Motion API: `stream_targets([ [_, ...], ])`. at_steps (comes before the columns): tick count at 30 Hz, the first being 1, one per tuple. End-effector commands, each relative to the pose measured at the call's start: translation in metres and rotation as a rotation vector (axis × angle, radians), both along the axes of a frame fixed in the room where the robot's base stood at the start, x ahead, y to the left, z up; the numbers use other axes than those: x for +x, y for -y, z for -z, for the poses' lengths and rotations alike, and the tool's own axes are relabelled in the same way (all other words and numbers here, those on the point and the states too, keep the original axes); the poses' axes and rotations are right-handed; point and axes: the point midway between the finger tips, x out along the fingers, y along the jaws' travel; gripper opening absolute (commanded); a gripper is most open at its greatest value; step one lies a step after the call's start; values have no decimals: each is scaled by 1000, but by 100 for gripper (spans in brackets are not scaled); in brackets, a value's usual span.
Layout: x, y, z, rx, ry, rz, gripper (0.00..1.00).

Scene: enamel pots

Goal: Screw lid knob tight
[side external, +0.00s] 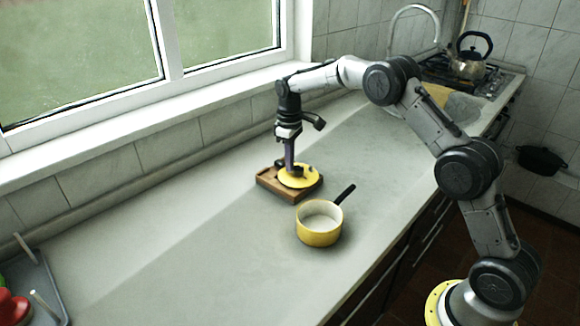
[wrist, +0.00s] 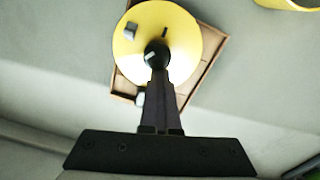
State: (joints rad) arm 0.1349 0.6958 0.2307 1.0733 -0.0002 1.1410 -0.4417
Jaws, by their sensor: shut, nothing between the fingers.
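The yellow lid (side external: 298,177) lies flat on a square wooden tray (side external: 270,186) on the counter. It also shows in the wrist view (wrist: 185,45) with the tray (wrist: 218,50) around it. My gripper (side external: 289,168) points down over the left part of the lid, its fingers shut. In the wrist view, a round black knob (wrist: 157,52) shows on the lid just beyond the fingertips (wrist: 158,72). I cannot tell whether they touch. The knob's underside and thread are hidden. A small grey block (wrist: 131,30) and a thin dark mark (wrist: 165,32) also show on the lid.
A yellow saucepan (side external: 319,233) with a black handle stands in front of the tray, near the counter's front edge. The counter (side external: 180,245) between is clear. The window wall runs behind.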

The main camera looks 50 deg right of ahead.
Motion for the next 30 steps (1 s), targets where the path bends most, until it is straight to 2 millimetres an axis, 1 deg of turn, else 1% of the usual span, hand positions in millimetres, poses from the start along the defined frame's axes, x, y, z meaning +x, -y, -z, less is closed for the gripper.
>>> stream_targets([
  [3, 0, 0, 0, 0, -1, 145, 0],
  [6, 0, 0, 0, 1, -1, 244, 0],
  [14, -1, 0, 1, 1, -2, 378, 0],
  [30, -1, 0, 1, -2, -4, 1028, 0],
])
